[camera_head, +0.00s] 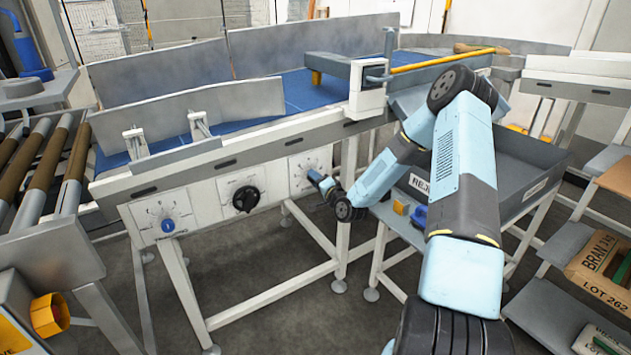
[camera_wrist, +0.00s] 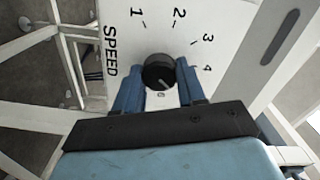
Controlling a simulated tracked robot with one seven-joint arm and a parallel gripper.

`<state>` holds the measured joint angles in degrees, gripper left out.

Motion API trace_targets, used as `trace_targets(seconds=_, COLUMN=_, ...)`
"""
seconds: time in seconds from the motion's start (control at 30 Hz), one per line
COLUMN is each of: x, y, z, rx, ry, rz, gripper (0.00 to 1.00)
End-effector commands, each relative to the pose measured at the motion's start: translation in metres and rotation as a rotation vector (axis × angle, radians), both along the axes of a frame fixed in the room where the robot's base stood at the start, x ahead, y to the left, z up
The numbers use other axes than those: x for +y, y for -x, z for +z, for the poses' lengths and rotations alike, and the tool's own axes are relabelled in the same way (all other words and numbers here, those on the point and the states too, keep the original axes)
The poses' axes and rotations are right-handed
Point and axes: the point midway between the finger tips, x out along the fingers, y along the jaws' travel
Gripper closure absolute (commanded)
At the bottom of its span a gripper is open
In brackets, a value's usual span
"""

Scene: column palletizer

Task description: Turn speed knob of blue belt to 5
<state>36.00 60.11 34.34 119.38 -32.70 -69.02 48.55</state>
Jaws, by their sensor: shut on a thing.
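The blue belt (camera_head: 290,92) runs along the top of a grey conveyor with control panels on its front side. My gripper (camera_head: 314,178) is at the rightmost panel (camera_head: 301,163). In the wrist view, the round black speed knob (camera_wrist: 158,72) sits between the two blue fingers of my gripper (camera_wrist: 160,78), which is shut on it. The white dial plate (camera_wrist: 150,30) reads SPEED, with 1, 2, 3 and 4 visible. The right finger covers part of the scale past 4. A pale line on the knob points to the lower right; its exact reading is unclear.
A panel with a black knob (camera_head: 246,198) and one with a blue knob (camera_head: 167,226) lie to the left. A grey reject tray (camera_head: 500,170) stands beside my arm. A roller conveyor (camera_head: 40,165) is at far left, and shelves with a carton (camera_head: 600,255) at right.

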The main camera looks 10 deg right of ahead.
Motion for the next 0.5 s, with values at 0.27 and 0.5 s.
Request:
trace_targets(seconds=0.27, x=-0.0067, y=-0.0006, z=-0.0021, rx=0.003, ry=0.003, rz=-0.012, gripper=0.91)
trace_targets(seconds=0.5, x=-0.0044, y=-0.0003, z=-0.0015, rx=0.002, ry=0.003, rz=-0.007, gripper=0.4)
